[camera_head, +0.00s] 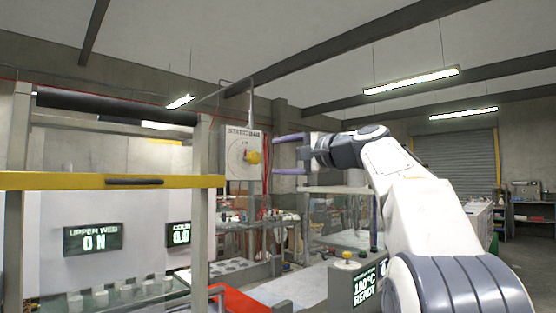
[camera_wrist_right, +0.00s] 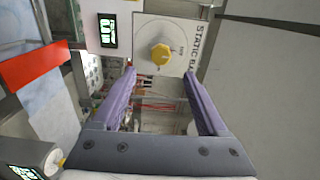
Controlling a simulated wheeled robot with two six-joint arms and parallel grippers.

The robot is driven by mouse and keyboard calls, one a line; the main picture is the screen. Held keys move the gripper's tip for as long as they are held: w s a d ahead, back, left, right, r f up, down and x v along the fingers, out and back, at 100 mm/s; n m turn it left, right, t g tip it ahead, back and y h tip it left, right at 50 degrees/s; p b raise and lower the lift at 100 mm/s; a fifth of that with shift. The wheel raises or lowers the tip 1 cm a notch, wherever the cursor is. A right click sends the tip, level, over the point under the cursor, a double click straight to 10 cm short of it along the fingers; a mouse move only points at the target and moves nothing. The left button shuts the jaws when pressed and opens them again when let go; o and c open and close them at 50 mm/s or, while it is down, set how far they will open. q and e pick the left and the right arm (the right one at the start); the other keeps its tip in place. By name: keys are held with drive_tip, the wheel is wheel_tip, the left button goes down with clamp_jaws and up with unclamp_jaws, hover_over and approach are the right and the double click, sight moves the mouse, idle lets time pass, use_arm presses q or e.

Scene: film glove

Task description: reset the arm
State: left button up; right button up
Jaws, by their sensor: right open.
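My right arm (camera_head: 420,205) reaches in from the lower right of the head view. My right gripper (camera_head: 276,156) is raised, level, and pointed left toward the static bar panel. Its two purple fingers are spread apart with nothing between them, as the right wrist view (camera_wrist_right: 160,82) also shows. The white static bar panel (camera_head: 235,142) carries a yellow knob (camera_head: 253,157) just beyond the fingertips. In the right wrist view the knob (camera_wrist_right: 161,54) sits ahead of the gap between the fingers; no contact shows. My left gripper is not in view.
A machine frame with a yellow crossbar (camera_head: 60,181) stands at left, with an "UPPER WEB ON" display (camera_head: 93,239) behind it. A red surface (camera_head: 240,300) lies low in the middle. A control box reading "READY" (camera_head: 368,284) stands below my right forearm.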

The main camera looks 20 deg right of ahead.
drive_tip(key=a+f+n+g+y, duration=0.1)
drive_tip(key=a+f+n+g, duration=0.4)
drive_tip(key=a+f, duration=1.2)
drive_tip(key=s+a+f+n+g, duration=0.25)
drive_tip(key=s+a+f, duration=0.2)
drive_tip(key=f, duration=0.25)
drive_tip(key=s+a+f+n+g, duration=0.2)
drive_tip(key=s+a+f+g, duration=0.2)
drive_tip(key=s+f, duration=0.25)
drive_tip(key=s+a+f+n+g+h, duration=0.35)
drive_tip(key=s+f+n, duration=0.25)
drive_tip(key=s+f, duration=0.7)
drive_tip(key=s+d+f+n+g+h, duration=0.1)
drive_tip(key=s+d+f+n, duration=0.1)
drive_tip(key=s+f, duration=0.2)
drive_tip(key=s+d+f+n+g+h, duration=0.1)
drive_tip(key=s+d+f+n, duration=0.2)
drive_tip(key=s+f, duration=0.2)
drive_tip(key=s, duration=0.3)
drive_tip(key=shift+s+f+n+h, duration=0.2)
drive_tip(key=shift+f+n+h, duration=0.05)
drive_tip(key=shift+n+h, duration=0.1)
